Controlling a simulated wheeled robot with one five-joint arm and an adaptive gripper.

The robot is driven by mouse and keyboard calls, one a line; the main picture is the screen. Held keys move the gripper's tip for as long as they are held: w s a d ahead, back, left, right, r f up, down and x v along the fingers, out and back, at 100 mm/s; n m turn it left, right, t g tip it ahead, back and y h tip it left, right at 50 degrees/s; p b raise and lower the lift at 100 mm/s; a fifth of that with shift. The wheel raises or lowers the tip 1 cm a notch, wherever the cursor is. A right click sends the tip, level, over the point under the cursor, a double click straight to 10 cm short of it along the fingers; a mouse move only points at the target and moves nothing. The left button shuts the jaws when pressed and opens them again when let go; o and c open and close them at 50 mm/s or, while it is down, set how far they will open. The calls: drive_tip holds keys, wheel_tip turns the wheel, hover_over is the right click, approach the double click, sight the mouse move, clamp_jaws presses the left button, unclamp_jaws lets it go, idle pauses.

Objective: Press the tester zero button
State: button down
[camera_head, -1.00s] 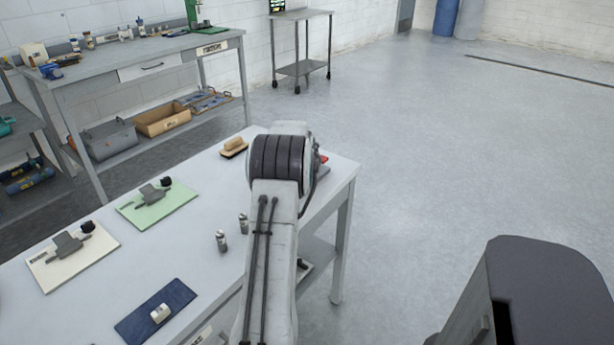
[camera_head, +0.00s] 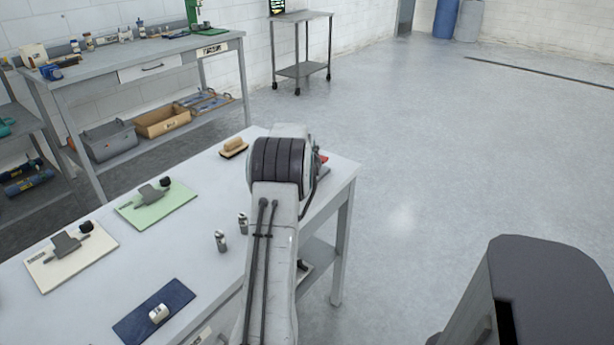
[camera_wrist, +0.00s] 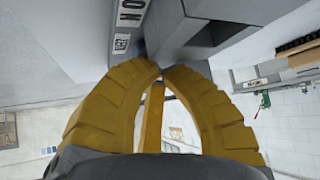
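In the wrist view, my gripper (camera_wrist: 160,72) has yellow ribbed fingers that come together at their tips, with nothing seen between them. The tips are close to a grey block-shaped device (camera_wrist: 235,35) at the top of the view; I cannot tell whether they touch it. A white label (camera_wrist: 131,8) with dark letters and a smaller label below it lie just left of the tips. I cannot make out a zero button. In the head view my arm hides my gripper and most of the device area; a small red part (camera_head: 322,159) shows beside the arm.
The grey workbench (camera_head: 225,190) carries a brush (camera_head: 234,147), two small metal cylinders, a green mat (camera_head: 157,212), a white mat (camera_head: 50,275) and a blue mat (camera_head: 135,325). A second bench (camera_head: 100,68) stands behind.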

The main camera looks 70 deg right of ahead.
drive_tip(key=shift+f+b, duration=0.3)
drive_tip(key=shift+f, duration=0.1)
drive_tip(key=shift+r, duration=0.15)
idle(0.5)
drive_tip(key=shift+r+p, duration=0.6)
drive_tip(key=shift+r, duration=0.2)
drive_tip(key=shift+r, duration=0.1)
drive_tip(key=shift+r+p, duration=1.6)
drive_tip(key=shift+r, duration=0.8)
